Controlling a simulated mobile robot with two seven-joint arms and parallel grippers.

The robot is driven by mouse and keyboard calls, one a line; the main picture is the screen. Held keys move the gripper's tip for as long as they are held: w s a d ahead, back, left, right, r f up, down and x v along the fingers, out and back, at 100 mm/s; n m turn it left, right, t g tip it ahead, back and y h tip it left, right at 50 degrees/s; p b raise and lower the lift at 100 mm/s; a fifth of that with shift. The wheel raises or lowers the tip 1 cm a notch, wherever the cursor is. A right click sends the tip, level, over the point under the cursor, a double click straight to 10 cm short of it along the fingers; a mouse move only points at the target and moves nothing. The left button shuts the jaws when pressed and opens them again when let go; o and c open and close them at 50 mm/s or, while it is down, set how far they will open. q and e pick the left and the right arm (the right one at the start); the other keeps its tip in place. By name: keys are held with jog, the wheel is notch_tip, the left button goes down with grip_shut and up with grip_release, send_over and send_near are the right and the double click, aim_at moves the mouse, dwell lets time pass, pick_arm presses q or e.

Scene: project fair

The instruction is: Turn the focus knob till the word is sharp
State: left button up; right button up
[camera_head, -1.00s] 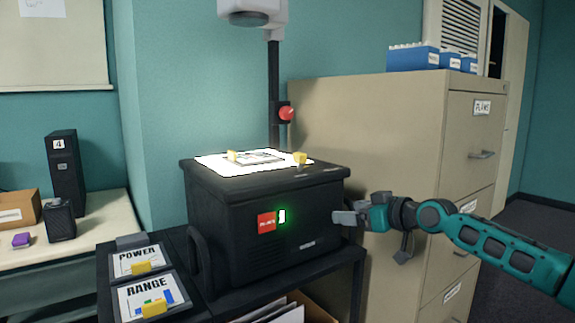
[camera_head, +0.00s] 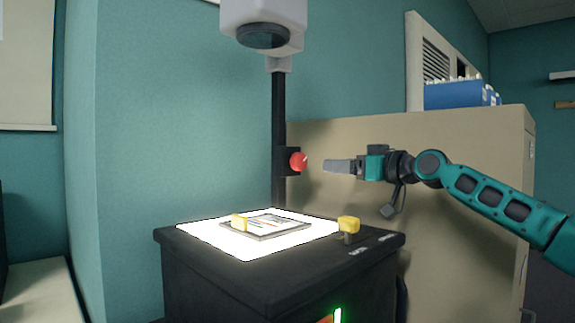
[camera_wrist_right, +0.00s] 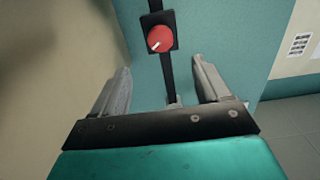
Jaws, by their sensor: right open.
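The red focus knob (camera_head: 298,160) sits on a black block on the projector's upright post (camera_head: 278,110). In the right wrist view the knob (camera_wrist_right: 159,38) has a white mark pointing to the lower left, and it lies ahead between my fingers. My right gripper (camera_head: 325,166) is open and empty, just right of the knob and apart from it. It also shows in the right wrist view (camera_wrist_right: 160,80). The projector head (camera_head: 264,22) is at the top of the post. A framed slide (camera_head: 266,227) lies on the lit stage (camera_head: 212,239). The projected word and my left gripper are out of view.
A yellow-topped switch (camera_head: 348,224) stands at the right of the black projector box (camera_head: 265,283). A beige cabinet (camera_head: 465,150) with blue bins (camera_head: 458,95) on it stands behind my right arm. The space between gripper and knob looks clear.

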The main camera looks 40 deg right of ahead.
aim_at(302, 163)
jog(key=w+p, duration=0.6)
jog(key=w, duration=0.1)
jog(key=w+a+p, duration=0.1)
jog(key=w+p, duration=0.2)
jog(key=w, duration=0.1)
jog(key=shift+r, duration=0.15)
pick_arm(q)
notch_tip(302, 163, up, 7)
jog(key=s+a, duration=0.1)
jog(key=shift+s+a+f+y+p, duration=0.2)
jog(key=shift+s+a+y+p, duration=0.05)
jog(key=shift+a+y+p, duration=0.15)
pick_arm(e)
jog(key=shift+w, duration=0.85)
jog(key=shift+c, duration=0.2)
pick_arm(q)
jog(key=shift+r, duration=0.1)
pick_arm(e)
jog(key=c, duration=1)
